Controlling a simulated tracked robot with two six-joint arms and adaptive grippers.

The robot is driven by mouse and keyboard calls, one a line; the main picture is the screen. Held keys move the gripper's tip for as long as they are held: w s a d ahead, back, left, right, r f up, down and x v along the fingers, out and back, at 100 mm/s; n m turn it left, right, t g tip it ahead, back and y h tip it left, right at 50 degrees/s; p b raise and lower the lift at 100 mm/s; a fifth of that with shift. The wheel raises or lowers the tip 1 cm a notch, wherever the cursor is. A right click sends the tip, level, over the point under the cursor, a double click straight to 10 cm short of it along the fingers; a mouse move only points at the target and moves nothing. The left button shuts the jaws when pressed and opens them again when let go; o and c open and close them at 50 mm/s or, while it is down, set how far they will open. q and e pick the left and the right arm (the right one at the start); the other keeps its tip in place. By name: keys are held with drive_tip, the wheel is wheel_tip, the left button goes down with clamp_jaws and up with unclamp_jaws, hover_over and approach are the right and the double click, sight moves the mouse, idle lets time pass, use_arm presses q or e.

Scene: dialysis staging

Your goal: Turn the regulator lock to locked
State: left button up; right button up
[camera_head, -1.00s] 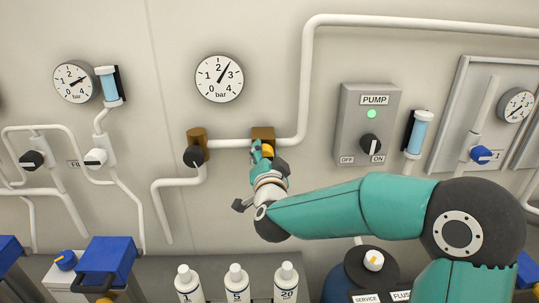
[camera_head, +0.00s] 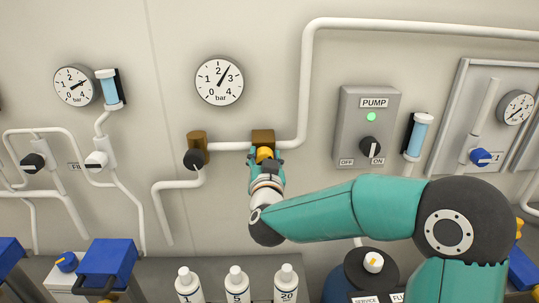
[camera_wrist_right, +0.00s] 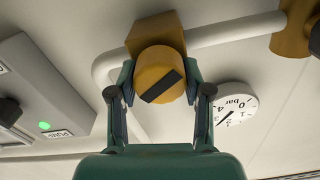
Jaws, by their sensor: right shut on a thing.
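The regulator lock, a yellow round knob (camera_head: 264,153) on a brass block (camera_head: 263,135), sits on the white pipe right of and below the middle gauge. In the right wrist view the knob (camera_wrist_right: 155,62) shows a black bar mark running diagonally from lower left to upper right. My right gripper (camera_wrist_right: 160,82) has one finger on each side of the knob and is shut on it. In the head view this gripper (camera_head: 266,160) partly hides the knob. My left gripper is not in view. No locked or unlocked lettering is readable.
The middle gauge (camera_head: 219,80) reads between 2 and 3 bar. A second brass fitting with a black knob (camera_head: 194,158) is to the left. The pump box (camera_head: 366,125) with a lit green lamp is to the right. White bottles (camera_head: 237,283) stand below.

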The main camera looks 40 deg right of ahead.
drive_tip(key=n+p, duration=0.1)
drive_tip(key=n, duration=0.2)
drive_tip(key=f+n, duration=0.1)
drive_tip(key=n, duration=0.1)
drive_tip(key=shift+a+n+p, duration=0.15)
drive_tip(key=shift+n+p, duration=0.2)
drive_tip(key=shift+n, duration=0.05)
drive_tip(key=n+p, duration=0.1)
drive_tip(key=n, duration=0.4)
drive_tip(key=shift+n+p, duration=0.3)
drive_tip(key=shift+p, duration=0.1)
drive_tip(key=o, duration=1.2)
drive_tip(key=shift+c, duration=0.2)
drive_tip(key=shift+r, duration=0.2)
